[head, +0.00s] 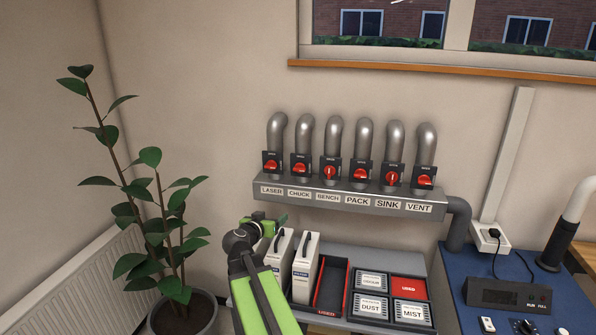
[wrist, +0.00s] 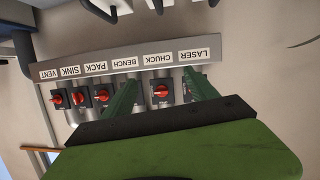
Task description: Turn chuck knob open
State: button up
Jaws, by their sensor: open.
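The chuck knob (head: 300,168) is a red turn knob on a dark square plate, on the second pipe from the left above the CHUCK label. Its grip lies roughly crosswise. In the wrist view, which is upside down, the chuck knob (wrist: 161,91) shows in the gap between my two green fingers, and neither touches it. My gripper (wrist: 162,78) is open and empty. In the head view my gripper (head: 280,219) is below the label shelf, partly hidden by my arm. In the wrist view the fingers cover most of the laser and bench knobs.
The laser knob (head: 271,165) and bench knob (head: 329,172) flank the chuck knob closely. The label shelf (head: 350,203) juts out below the knobs. White cases (head: 305,268) and a tray (head: 330,287) stand below. A potted plant (head: 180,310) is at left.

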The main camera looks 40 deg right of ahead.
aim_at(298, 170)
jog(key=d+r+t+h, duration=0.2)
jog(key=d+r+t, duration=0.1)
jog(key=d+r, duration=0.4)
jog(key=x, duration=1.7)
jog(key=shift+w+d, duration=0.15)
jog(key=shift+d, duration=0.1)
